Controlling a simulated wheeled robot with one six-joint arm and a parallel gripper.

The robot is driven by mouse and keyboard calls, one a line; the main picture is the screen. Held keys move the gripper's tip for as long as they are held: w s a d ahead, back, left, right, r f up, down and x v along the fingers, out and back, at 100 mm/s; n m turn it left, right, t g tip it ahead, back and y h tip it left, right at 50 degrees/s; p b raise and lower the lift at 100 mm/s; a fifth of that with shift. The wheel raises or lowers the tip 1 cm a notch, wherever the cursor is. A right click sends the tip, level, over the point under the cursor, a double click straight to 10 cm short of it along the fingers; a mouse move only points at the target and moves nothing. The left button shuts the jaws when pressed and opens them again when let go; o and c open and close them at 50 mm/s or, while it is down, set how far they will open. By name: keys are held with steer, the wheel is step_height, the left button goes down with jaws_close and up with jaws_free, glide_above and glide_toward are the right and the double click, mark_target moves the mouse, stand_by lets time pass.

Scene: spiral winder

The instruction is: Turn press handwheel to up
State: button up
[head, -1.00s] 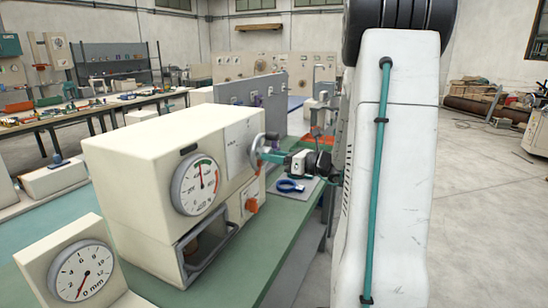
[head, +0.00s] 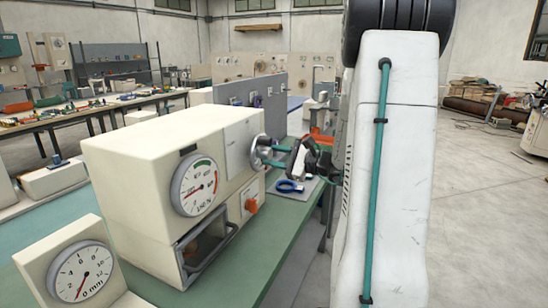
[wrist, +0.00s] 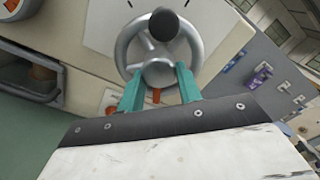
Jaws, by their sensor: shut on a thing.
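The press (head: 150,150) is a cream box on a green bench, with a round gauge (head: 194,187) on its front. Its grey metal handwheel (head: 258,151) is on the right side. The wrist view shows the handwheel (wrist: 133,55) close up, with a dark round knob (wrist: 164,25) near its upper rim. My gripper (wrist: 160,82) has teal fingers on either side of the wheel's lower part and is shut on it. In the head view my gripper (head: 270,156) reaches the wheel from the right, tilted. The gauge needle points left and slightly down.
An orange knob (head: 251,205) sits low on the press side. A blue item (head: 289,186) lies on a grey pad beyond the press. A second dial gauge (head: 82,272) stands at the front left. A grey panel (head: 262,95) rises behind. Floor to the right is mostly clear.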

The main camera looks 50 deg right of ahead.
steer(key=n, duration=0.4)
steer(key=shift+n, duration=0.3)
steer(key=n, duration=0.3)
steer(key=shift+r+n, duration=0.1)
steer(key=shift+n, duration=0.2)
steer(key=n, duration=0.7)
steer(key=shift+r, duration=0.1)
steer(key=n, duration=0.3)
steer(key=shift+n, duration=0.4)
steer(key=n, duration=0.4)
steer(key=shift+a+r+n, duration=0.1)
steer(key=shift+n, duration=0.2)
steer(key=n, duration=0.3)
steer(key=shift+s+n, duration=0.1)
steer(key=shift+n, duration=0.2)
steer(key=shift+a+n, duration=0.1)
steer(key=shift+n, duration=1.7)
